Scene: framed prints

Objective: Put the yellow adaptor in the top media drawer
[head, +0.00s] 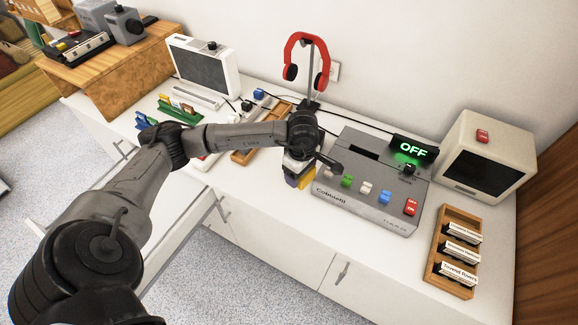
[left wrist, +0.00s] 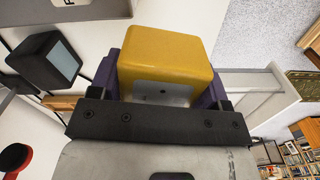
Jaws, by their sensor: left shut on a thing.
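The yellow adaptor (left wrist: 165,45) is a rounded block between the purple finger pads of my left gripper in the left wrist view. My left gripper (head: 299,177) is shut on it and holds it at the counter's front edge, left of the grey console. In the head view only a small part of the yellow adaptor (head: 306,179) shows below the gripper. An open white drawer (head: 185,236) juts from the cabinet at lower left, partly hidden by my left arm. A pale drawer-like box (left wrist: 255,82) also shows right of the adaptor in the left wrist view. My right gripper is not in view.
The grey console (head: 365,200) with coloured switches stands right of the gripper. Red headphones (head: 308,50) hang on a stand behind. A white speaker-like unit (head: 205,68), a cream monitor (head: 490,155) and a wooden card rack (head: 455,250) also occupy the counter.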

